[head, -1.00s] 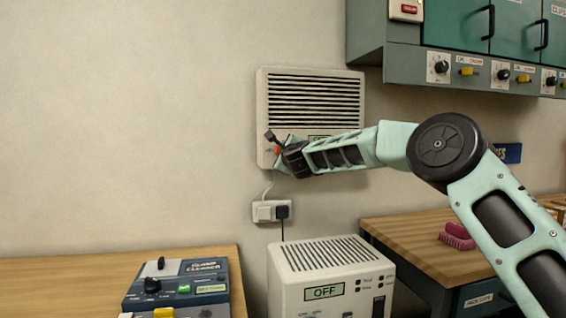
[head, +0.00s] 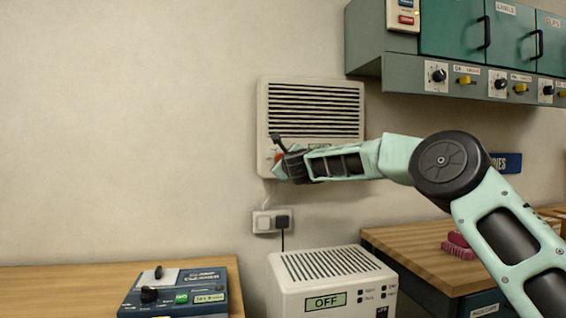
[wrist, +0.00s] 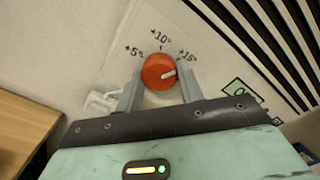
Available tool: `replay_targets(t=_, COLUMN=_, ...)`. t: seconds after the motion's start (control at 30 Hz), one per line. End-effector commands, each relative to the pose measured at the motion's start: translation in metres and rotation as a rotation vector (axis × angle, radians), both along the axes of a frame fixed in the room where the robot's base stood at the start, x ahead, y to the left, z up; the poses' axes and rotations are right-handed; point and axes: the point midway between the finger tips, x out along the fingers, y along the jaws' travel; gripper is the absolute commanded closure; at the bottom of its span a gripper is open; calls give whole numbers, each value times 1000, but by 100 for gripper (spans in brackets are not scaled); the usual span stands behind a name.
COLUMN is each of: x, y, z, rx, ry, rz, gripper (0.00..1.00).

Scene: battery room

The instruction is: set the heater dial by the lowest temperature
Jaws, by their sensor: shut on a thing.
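The wall heater (head: 315,95) is a cream box with dark slats, hung on the wall in the middle of the head view. Its red-orange dial (wrist: 158,71) shows in the wrist view, with marks +5°, +10° and +15° around it. The dial's pale pointer line points right, a little below the +15° mark as pictured. My gripper (wrist: 158,92) is shut on the dial, one finger on each side. In the head view my gripper (head: 283,165) covers most of the dial. A green display (wrist: 242,96) on the heater is partly cut off by my gripper.
A wall socket (head: 272,221) with a plug is below the heater. A white unit (head: 330,275) reading OFF stands under it. A clamp cleaner (head: 175,295) lies on the left bench (head: 60,285). A green cabinet (head: 400,72) with knobs hangs at upper right.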

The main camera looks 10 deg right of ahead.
Motion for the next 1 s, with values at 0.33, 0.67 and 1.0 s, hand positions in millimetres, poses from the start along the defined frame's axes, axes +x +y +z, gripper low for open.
replay_targets(t=0.33, x=0, y=-1, z=-1, rx=-1, ry=1, rz=-1, gripper=41)
replay_targets(t=0.67, x=-23, y=-1, z=-2, rx=-3, ry=-1, rz=-1, gripper=41)
replay_targets(t=1.0, x=-93, y=-1, z=-3, rx=-7, ry=-1, rz=-2, gripper=41)
